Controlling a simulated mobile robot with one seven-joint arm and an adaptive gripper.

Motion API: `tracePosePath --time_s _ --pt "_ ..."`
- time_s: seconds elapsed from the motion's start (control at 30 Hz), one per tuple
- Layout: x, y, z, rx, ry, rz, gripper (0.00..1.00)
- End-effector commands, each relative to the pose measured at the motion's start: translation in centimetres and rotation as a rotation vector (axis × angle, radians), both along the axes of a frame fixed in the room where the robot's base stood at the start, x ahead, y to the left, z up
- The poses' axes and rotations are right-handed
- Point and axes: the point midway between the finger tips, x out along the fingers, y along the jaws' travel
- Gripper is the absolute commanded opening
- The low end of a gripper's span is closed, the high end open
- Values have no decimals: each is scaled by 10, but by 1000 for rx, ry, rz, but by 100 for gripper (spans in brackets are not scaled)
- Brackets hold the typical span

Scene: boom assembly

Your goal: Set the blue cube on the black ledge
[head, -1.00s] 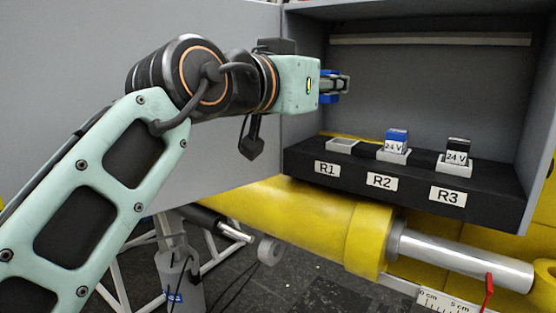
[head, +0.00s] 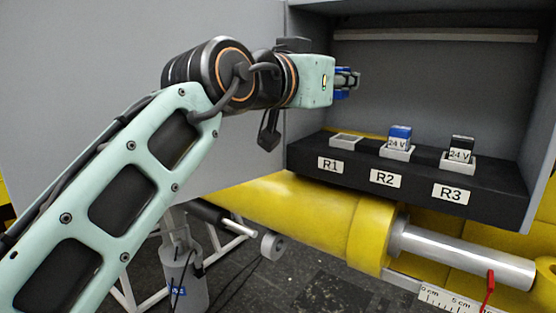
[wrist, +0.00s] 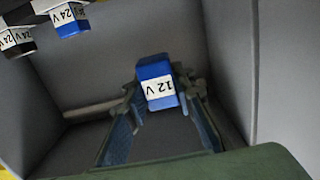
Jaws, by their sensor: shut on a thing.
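A blue cube with a white "12 V" label (wrist: 155,72) is between my gripper's fingers (wrist: 160,92) in the wrist view, its label upside down there. In the head view my gripper (head: 348,83) is shut on it, with blue showing above and below the finger. It is held in the air inside the grey cabinet, above the R1 end of the black ledge (head: 415,192). The ledge carries white sockets above labels R1, R2 and R3. The R1 socket (head: 345,141) looks empty.
A blue "24 V" block (head: 400,137) sits in the R2 socket and a black "24 V" block (head: 461,149) in the R3 socket. The cabinet's left panel (head: 100,70) stands behind my arm. A yellow cylinder (head: 310,215) runs below the ledge.

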Motion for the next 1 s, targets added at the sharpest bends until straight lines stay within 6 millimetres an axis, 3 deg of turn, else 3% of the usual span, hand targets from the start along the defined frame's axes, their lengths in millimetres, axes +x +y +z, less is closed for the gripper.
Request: tracePosePath --time_s 0.4,1.0 --pt "-47 35 0 -1 -2 1 0" --pt "-50 36 -1 1 -1 0 0"
